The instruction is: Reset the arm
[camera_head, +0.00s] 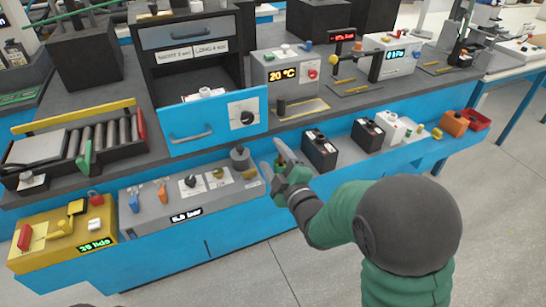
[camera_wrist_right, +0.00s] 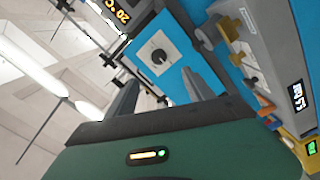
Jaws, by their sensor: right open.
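My right arm is green and dark grey and comes in from the lower right in the head view. Its gripper (camera_head: 272,160) is open and empty, in front of the blue bench between the grey pressure panel and the black batteries. In the right wrist view the two dark fingers of the gripper (camera_wrist_right: 162,92) stand apart with nothing between them. Beyond them is the blue drawer front (camera_wrist_right: 175,30) with its black knob. My left gripper is not in view.
The open blue drawer (camera_head: 215,120) juts out over the bench. Black batteries (camera_head: 320,150) and an orange box (camera_head: 454,122) sit on the front ledge. The grey panel (camera_head: 190,190) and yellow unit (camera_head: 62,237) stand at the left. The floor (camera_head: 470,225) is clear.

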